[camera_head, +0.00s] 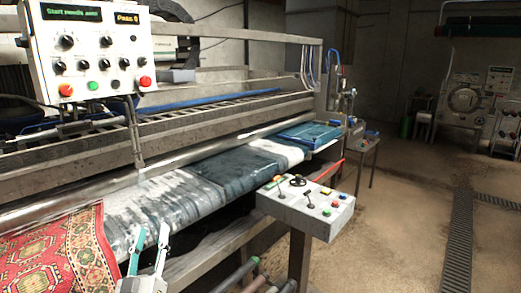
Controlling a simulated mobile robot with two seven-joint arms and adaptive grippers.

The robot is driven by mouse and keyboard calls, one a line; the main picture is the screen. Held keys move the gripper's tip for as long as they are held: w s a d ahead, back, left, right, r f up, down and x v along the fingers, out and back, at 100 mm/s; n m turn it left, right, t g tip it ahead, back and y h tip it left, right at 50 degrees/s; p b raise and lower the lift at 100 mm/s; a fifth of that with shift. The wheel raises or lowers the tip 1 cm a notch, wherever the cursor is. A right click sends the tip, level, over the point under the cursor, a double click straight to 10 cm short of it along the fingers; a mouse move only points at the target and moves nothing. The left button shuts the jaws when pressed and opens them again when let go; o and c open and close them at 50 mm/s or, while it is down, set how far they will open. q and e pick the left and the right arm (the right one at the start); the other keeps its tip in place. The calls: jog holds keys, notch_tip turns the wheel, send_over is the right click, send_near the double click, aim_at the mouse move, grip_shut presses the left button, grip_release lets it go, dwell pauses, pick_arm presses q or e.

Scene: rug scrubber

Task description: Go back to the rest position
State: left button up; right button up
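My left gripper (151,230) is at the bottom of the head view, left of the middle. Its two fingers point up and stand apart with nothing seen between them. It appears in front of the wet grey-and-white bed (170,197) of the rug scrubber, just right of the red patterned rug (60,255). I cannot tell whether it touches the machine. The rug lies on the machine's near left end, cut off by the picture's edge. My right gripper is not in view.
A control panel (90,50) with knobs and buttons hangs at the upper left. A grey control box (305,205) with levers juts out at the front of the scrubber. Brown floor (400,235) lies open to the right, with a drain grate (458,240). A round-doored machine (465,100) stands at the back right.

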pick_arm(q)
jog(key=s+d+f+m+g+h, duration=0.25)
jog(key=s+f, duration=0.35)
jog(key=f, duration=0.4)
jog(key=s+d+f+m+g+h, duration=0.15)
jog(key=s+f+g, duration=0.35)
jog(key=f, duration=0.5)
jog(key=s+d+f+m+g+h, duration=0.1)
jog(key=s+d+f+m+g, duration=0.15)
jog(key=s+f, duration=0.6)
jog(key=s+f+m+g+y, duration=0.1)
jog(key=s+f+g, duration=0.1)
jog(key=s+f, duration=0.6)
jog(key=shift+s+a+f+m, duration=0.15)
jog(key=shift+a+f+m, duration=0.25)
jog(key=shift+f, duration=0.2)
